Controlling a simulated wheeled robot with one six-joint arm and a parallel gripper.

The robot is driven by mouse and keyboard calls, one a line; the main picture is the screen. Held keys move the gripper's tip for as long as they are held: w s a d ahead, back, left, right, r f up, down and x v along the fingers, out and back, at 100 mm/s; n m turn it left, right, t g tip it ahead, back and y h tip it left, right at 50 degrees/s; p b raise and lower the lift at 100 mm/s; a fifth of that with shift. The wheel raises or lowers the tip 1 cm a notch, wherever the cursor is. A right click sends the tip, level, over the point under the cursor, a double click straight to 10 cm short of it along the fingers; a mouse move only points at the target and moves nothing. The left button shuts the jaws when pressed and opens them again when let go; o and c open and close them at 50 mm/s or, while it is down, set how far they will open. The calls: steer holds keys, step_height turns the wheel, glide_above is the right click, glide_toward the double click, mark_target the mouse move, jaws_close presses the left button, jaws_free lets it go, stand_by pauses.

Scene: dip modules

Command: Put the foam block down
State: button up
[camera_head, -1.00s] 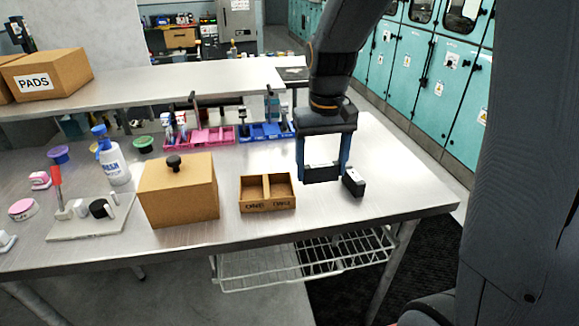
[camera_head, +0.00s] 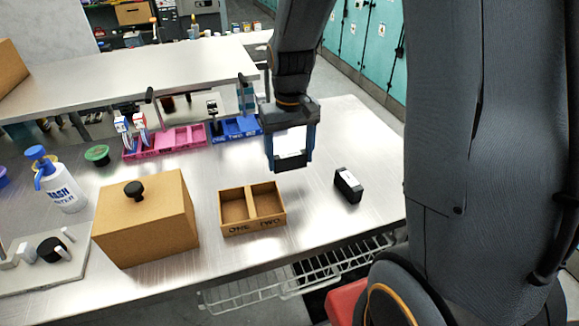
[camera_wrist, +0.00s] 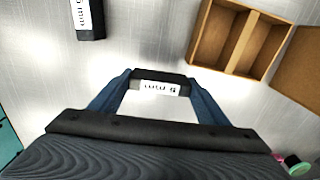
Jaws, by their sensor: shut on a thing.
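My gripper (camera_head: 290,163) is shut on a black block (camera_head: 292,164) with a white label, held between its blue fingers. The wrist view also shows this block (camera_wrist: 160,85), its label reading "5 mm", across the fingertips. The block appears to hang above the metal table (camera_head: 320,230), behind and right of the two-compartment tray; its exact height is hard to tell. A second black block (camera_head: 348,185) with a white label stands on the table to the right, apart from my gripper. It is at the upper left in the wrist view (camera_wrist: 88,18). I cannot tell which block is foam.
The brown tray (camera_head: 253,230), marked ONE and TWO, has two compartments that look empty. A brown box (camera_head: 145,222) with a black knob stands left of it. Pink (camera_head: 165,143) and blue (camera_head: 236,128) bins sit behind. Bare table lies between the tray and second block.

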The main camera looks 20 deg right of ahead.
mark_target(291, 169)
steer(key=shift+f+p, duration=0.55)
steer(key=shift+f, duration=1.65)
steer(key=shift+f, duration=0.15)
steer(key=o, duration=1)
steer(key=shift+o, duration=0.2)
